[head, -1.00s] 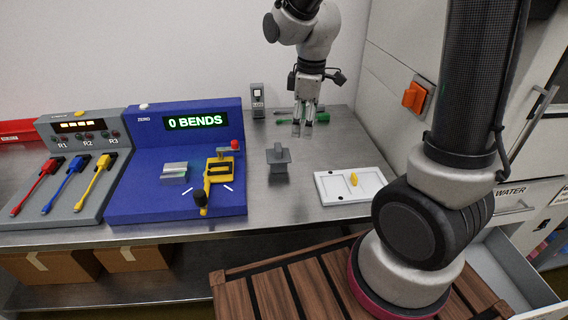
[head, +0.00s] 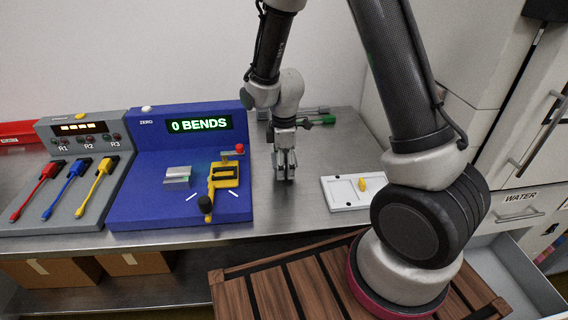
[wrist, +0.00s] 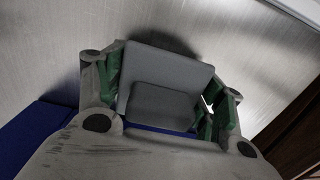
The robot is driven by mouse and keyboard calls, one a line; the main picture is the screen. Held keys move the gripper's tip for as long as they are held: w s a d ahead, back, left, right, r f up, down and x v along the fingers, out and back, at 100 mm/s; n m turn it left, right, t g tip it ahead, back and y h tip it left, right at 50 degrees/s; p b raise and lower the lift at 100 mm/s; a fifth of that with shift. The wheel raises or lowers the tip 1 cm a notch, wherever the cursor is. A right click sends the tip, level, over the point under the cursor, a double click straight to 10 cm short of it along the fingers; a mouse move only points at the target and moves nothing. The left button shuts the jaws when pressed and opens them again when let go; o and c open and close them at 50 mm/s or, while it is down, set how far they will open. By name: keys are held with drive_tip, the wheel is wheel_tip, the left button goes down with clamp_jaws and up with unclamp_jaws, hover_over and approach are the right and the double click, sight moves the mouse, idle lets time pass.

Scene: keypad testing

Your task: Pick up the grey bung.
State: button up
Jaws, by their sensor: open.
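The grey bung (wrist: 165,85) shows in the wrist view as a square grey block with a smaller raised block on it. It lies between the green-padded fingers of my gripper (wrist: 168,98), one finger on each side. A small gap shows at the right finger; contact on the left cannot be told. In the head view my gripper (head: 285,178) points straight down at the steel bench, where it hides most or all of the bung. The gripper is open around the bung.
A blue bending station (head: 180,215) reading "0 BENDS" stands to the left, with a yellow lever fixture (head: 222,178). A white plate with a yellow knob (head: 345,194) lies to the right. Green-handled tools (head: 318,120) lie behind. Bare bench surrounds the gripper.

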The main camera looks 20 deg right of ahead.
drive_tip(key=c, duration=0.7)
